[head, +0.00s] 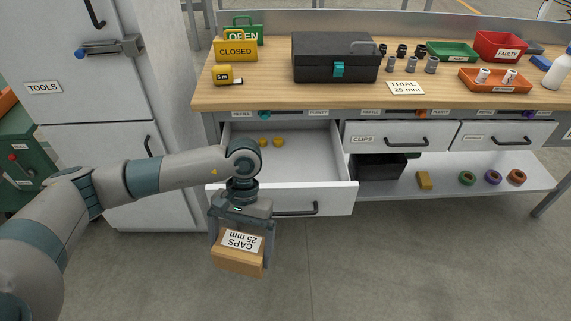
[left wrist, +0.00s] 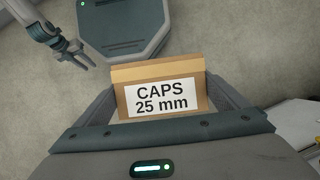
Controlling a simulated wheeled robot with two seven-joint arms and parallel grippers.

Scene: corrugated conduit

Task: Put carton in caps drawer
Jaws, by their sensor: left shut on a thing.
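The carton (head: 238,261) is a small brown box with a white label reading CAPS 25 mm. My left gripper (head: 241,240) is shut on the carton and holds it in the air in front of the bench, below the open drawer's front. The carton also shows between the fingers in the left wrist view (left wrist: 160,75). The caps drawer appears to be the open drawer (head: 310,165) at the bench's left, with a few yellow caps (head: 271,142) at its back left. Its front label is hidden by my left arm. My right gripper (left wrist: 75,57) shows in the left wrist view, empty with its fingers apart.
The bench top (head: 290,95) carries a black toolbox (head: 335,57), signs and trays. A white TOOLS cabinet (head: 110,100) stands left. Most of the open drawer's floor is clear.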

